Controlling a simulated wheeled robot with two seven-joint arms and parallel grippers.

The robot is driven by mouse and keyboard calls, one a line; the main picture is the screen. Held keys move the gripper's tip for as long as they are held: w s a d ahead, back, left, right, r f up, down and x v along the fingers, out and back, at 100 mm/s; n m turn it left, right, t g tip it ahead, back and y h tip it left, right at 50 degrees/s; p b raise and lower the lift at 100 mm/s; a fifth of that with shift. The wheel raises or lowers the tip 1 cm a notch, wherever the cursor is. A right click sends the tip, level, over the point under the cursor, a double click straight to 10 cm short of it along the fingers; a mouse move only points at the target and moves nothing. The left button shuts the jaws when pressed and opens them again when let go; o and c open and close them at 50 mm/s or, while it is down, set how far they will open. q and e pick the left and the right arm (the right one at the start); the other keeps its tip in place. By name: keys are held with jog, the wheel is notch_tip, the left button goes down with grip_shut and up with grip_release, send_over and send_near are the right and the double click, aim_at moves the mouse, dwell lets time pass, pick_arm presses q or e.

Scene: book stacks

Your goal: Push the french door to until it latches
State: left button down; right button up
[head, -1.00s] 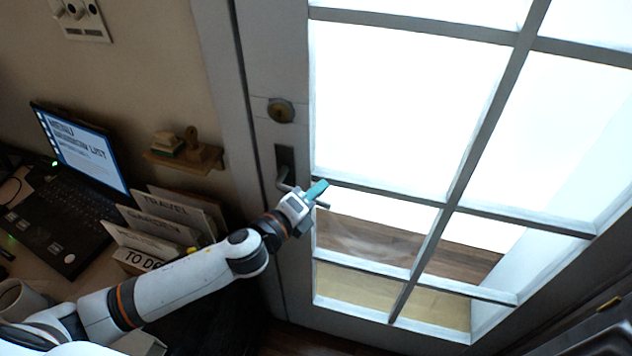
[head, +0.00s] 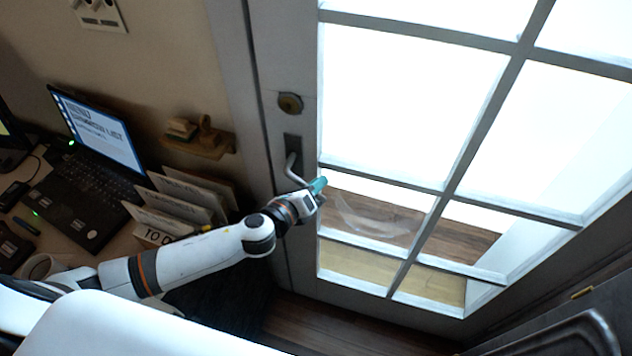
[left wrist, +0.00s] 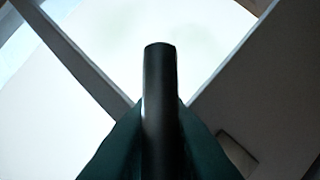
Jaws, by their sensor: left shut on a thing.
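The french door (head: 383,184) is a grey frame with bright glass panes, standing beside the wall. Its left edge lies close along the jamb; I cannot tell whether the latch is engaged. In the left wrist view the dark lever (left wrist: 160,95) stands between the two fingers (left wrist: 160,150). The gripper hides the lever's tip in the head view. My right gripper is not in view.
A desk at the left holds a laptop (head: 100,135), a file rack with labelled cards (head: 185,197) and a mug (head: 38,267). A small wall shelf (head: 200,143) is above the rack. A dark panel with a brass fitting (head: 582,292) is at the lower right.

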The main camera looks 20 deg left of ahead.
pick_arm(q)
jog(key=shift+w, duration=1)
jog(key=c, duration=1.4)
grip_release()
jog(key=shift+s, duration=0.1)
jog(key=b+v, duration=0.2)
jog(key=v, duration=0.9)
jog(key=shift+s+a, duration=0.3)
jog(key=shift+a, duration=0.05)
